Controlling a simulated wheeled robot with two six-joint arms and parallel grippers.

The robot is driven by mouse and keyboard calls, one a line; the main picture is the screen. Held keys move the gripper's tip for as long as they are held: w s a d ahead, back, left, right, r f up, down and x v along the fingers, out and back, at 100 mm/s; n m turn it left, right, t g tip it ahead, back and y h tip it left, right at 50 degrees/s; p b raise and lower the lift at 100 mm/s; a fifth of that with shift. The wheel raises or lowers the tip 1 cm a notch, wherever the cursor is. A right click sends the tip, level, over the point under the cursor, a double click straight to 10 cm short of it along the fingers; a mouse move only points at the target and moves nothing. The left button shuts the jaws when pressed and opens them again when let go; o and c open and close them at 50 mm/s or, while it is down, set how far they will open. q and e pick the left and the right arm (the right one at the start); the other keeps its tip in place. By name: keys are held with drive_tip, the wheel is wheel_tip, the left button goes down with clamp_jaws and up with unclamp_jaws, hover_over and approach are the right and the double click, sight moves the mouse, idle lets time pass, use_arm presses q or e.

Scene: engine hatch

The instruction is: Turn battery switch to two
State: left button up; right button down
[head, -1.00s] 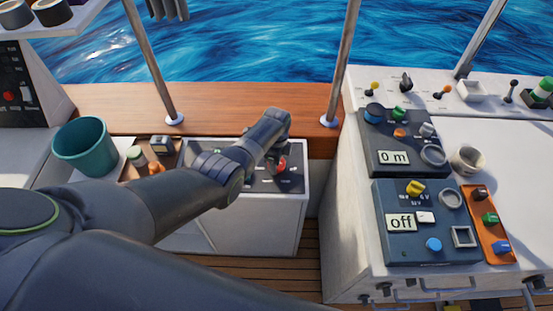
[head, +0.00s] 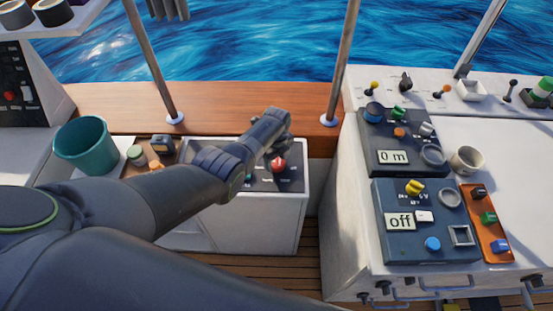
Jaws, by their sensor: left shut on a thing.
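The red battery switch (head: 279,164) sits on the dark panel (head: 291,183) on top of the low white box, near the middle of the head view. My left gripper (head: 280,149) reaches in from the left and is shut on the red switch. Its fingers are small and partly hidden by my wrist. The panel's labels are too small to read, so the switch's position cannot be told. My right gripper is not in view.
A teal bucket (head: 84,145) and a brown tray (head: 137,171) with small items stand left of the box. A white console (head: 345,235) with dark instrument panels and a cup (head: 467,160) is on the right. Metal posts rise from the wooden ledge (head: 240,103) behind.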

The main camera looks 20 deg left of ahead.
sight(277, 161)
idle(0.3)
use_arm(q)
drive_tip(key=o, duration=1)
drive_tip(key=shift+c, duration=0.2)
drive_tip(key=shift+r, duration=0.1)
wheel_tip(277, 161, up, 6)
drive_tip(key=shift+r+p, duration=0.2)
drive_tip(key=shift+p, duration=1.05)
wheel_tip(277, 161, up, 11)
drive_tip(key=shift+f, duration=0.1)
